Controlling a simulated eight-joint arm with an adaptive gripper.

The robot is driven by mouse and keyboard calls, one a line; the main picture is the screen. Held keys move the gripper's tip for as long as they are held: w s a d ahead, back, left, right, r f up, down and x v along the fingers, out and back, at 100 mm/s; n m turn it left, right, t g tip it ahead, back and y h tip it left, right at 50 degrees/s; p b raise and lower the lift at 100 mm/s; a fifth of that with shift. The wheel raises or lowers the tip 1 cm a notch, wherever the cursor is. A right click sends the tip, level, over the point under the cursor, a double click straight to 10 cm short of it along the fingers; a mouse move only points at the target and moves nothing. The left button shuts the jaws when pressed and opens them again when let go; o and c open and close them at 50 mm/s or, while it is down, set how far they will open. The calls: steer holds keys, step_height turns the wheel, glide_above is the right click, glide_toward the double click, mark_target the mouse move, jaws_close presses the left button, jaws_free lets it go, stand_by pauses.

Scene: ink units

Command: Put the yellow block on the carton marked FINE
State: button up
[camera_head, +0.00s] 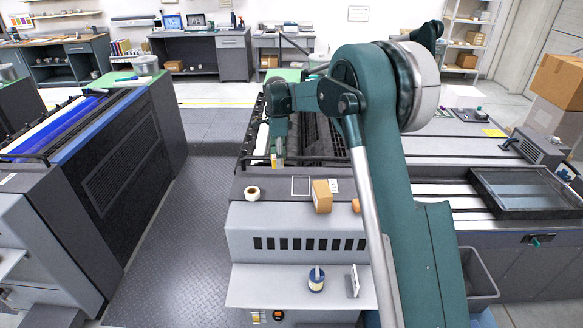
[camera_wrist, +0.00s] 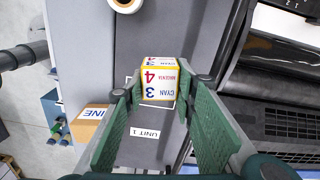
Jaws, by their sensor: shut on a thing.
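The yellow block (camera_wrist: 160,78) is a cube with yellow edges and white faces printed CYAN 3 and MAGENTA 4. My gripper (camera_wrist: 164,88) is shut on it, with one green finger on each side. In the head view my gripper (camera_head: 277,160) hangs over the back of the grey machine ledge, left of the carton; the block is small and hard to make out there. The brown carton (camera_head: 322,196) stands on the ledge. In the wrist view the carton (camera_wrist: 90,112) is at the left, partly hidden by a finger, with the letters INE showing.
A tape roll (camera_head: 252,193) lies at the ledge's left, and a white square outline (camera_head: 300,186) is beside the carton. An orange thing (camera_head: 356,205) right of the carton is partly hidden by my arm. A blue pot (camera_head: 316,279) stands on the lower shelf.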

steer(key=s+d+r+m, duration=0.1)
steer(key=s+d+r, duration=0.4)
steer(key=d, duration=0.4)
step_height(320, 180, up, 4)
glide_above(324, 188)
steer(key=shift+s+d+f+m, duration=0.1)
steer(key=shift+f+m, duration=0.05)
steer(key=shift+m, duration=0.25)
steer(key=shift+f, duration=0.1)
steer(key=shift+f, duration=2.8)
steer(key=shift+f, duration=0.1)
steer(key=shift+f, duration=2)
steer(key=shift+f, duration=0.15)
steer(key=o, duration=0.9)
